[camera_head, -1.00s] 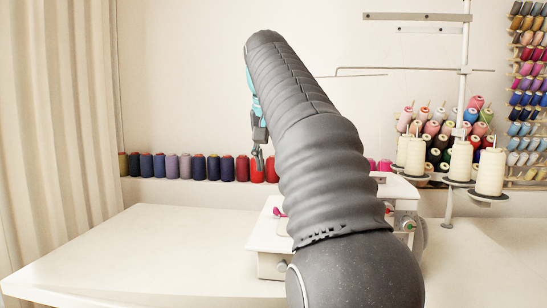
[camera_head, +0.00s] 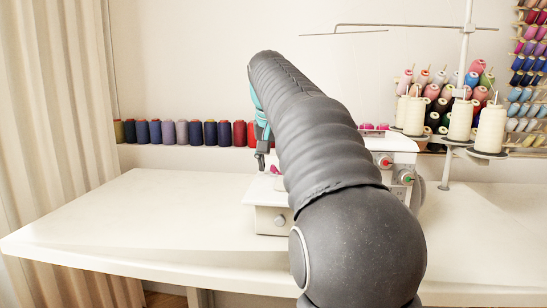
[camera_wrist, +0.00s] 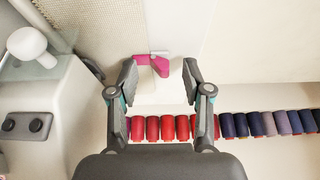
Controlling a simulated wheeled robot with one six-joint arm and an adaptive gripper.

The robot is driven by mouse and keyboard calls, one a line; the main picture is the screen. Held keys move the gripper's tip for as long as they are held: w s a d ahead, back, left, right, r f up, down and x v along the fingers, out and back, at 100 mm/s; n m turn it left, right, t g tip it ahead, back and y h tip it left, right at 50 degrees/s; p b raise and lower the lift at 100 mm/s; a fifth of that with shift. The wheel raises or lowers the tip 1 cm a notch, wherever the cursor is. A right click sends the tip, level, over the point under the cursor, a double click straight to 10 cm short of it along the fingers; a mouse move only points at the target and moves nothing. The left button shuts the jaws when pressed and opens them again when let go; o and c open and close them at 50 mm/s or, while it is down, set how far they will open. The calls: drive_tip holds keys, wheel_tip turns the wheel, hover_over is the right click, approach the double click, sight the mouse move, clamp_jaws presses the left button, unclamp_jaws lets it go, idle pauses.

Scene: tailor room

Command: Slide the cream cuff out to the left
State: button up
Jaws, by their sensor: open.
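My gripper (camera_head: 261,160) hangs above the left end of the white sewing machine (camera_head: 268,219), mostly behind my arm. In the wrist view my gripper (camera_wrist: 160,76) is open and empty, its fingers apart. A small magenta part (camera_wrist: 157,64) on a pale piece shows between and beyond the fingertips; a magenta bit (camera_head: 275,170) also shows beside the gripper in the head view. My arm hides much of the machine.
A row of thread spools (camera_head: 182,132) runs along the wall behind the table. The white table (camera_head: 130,222) is clear at the left. Cream cones (camera_head: 460,120) on a thread stand are at the right. A white knob (camera_wrist: 27,44) stands at the wrist view's left.

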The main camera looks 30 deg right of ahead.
drive_tip(key=shift+c, duration=0.2)
clamp_jaws()
drive_tip(key=shift+w+a+p, duration=0.35)
drive_tip(key=shift+w+a, duration=0.3)
drive_tip(key=shift+a, duration=0.3)
drive_tip(key=shift+w+a+p, duration=0.3)
drive_tip(key=shift+w+a, duration=0.35)
drive_tip(key=shift+a, duration=0.25)
unclamp_jaws()
